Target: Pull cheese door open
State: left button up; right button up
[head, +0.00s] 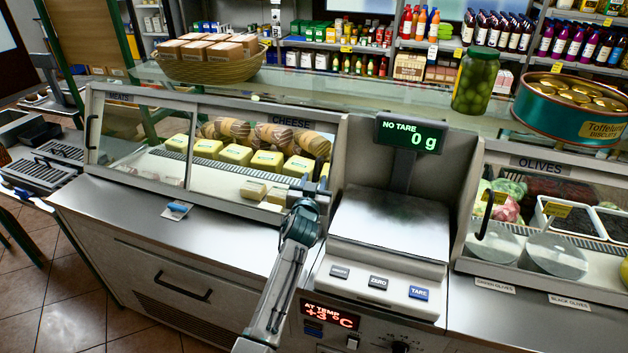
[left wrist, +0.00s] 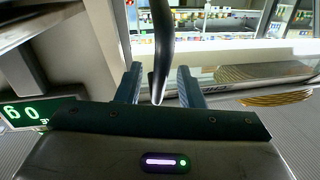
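The cheese door (head: 262,112) is the glass front of the counter case under the CHEESE label, and it looks closed. Cheese wheels and yellow blocks show behind its glass. My left gripper (head: 309,188) is at the right end of this door, in front of the glass. In the left wrist view the door's black bar handle (left wrist: 162,45) stands between the two blue fingers of my left gripper (left wrist: 160,88). Gaps show on both sides of the handle, so the gripper is open around it. In the head view the gripper mostly hides the handle. My right gripper is not in view.
The scale (head: 390,225) stands close to the right of my left arm, its display (head: 410,135) raised. A pickle jar (head: 476,80), biscuit tin (head: 570,108) and basket (head: 208,66) stand on the glass top. The steel counter (head: 230,235) left of my arm is mostly clear.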

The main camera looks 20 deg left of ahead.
pick_arm(q)
jog(key=shift+w, duration=0.15)
jog(key=shift+c, duration=0.4)
grip_shut()
